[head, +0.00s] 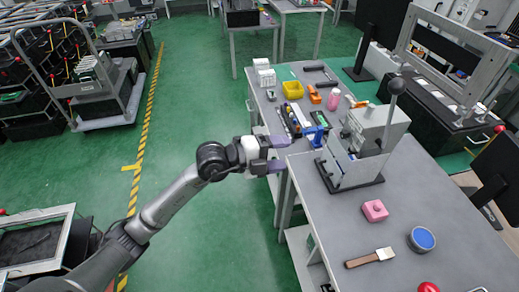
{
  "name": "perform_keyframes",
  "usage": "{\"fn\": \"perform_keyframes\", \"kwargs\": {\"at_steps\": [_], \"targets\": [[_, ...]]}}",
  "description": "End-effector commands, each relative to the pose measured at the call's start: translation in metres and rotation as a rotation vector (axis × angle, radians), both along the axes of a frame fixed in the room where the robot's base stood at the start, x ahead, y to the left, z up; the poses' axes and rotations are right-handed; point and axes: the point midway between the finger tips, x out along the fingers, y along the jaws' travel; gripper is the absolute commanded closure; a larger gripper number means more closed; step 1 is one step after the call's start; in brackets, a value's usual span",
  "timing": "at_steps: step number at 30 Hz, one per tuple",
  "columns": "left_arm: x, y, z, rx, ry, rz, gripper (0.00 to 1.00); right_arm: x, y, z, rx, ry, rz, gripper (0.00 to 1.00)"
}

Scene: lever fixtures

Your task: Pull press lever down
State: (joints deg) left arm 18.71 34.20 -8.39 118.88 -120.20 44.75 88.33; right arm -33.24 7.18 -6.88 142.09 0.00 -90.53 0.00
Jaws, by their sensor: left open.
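The press (360,140) is a pale grey box-like machine on a dark base, standing on the grey workbench. Its lever (393,108) rises from the right side and points upward, topped by a dark round knob (396,86). My left gripper (280,154) is open and empty at the left edge of the bench. It is to the left of the press, apart from the lever, with the press body between them. My right gripper is not in view.
A pink block (374,211), a brush (370,257) and a blue-topped round tin (422,239) lie on the bench in front of the press. A yellow bin (293,90), a pink bottle (333,100) and small tools crowd the bench behind it.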

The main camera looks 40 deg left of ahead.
Motion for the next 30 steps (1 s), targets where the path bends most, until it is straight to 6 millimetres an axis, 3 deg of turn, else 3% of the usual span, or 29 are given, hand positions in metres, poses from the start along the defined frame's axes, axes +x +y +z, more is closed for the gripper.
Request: {"fn": "perform_keyframes", "kwargs": {"at_steps": [18,30], "targets": [[-0.031,0.025,0.013,0.0,0.001,0.0,0.33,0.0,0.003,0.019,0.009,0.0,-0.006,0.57],[-0.039,0.031,0.016,-0.002,0.0,-0.001,0.33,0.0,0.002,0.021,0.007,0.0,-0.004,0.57]]}}
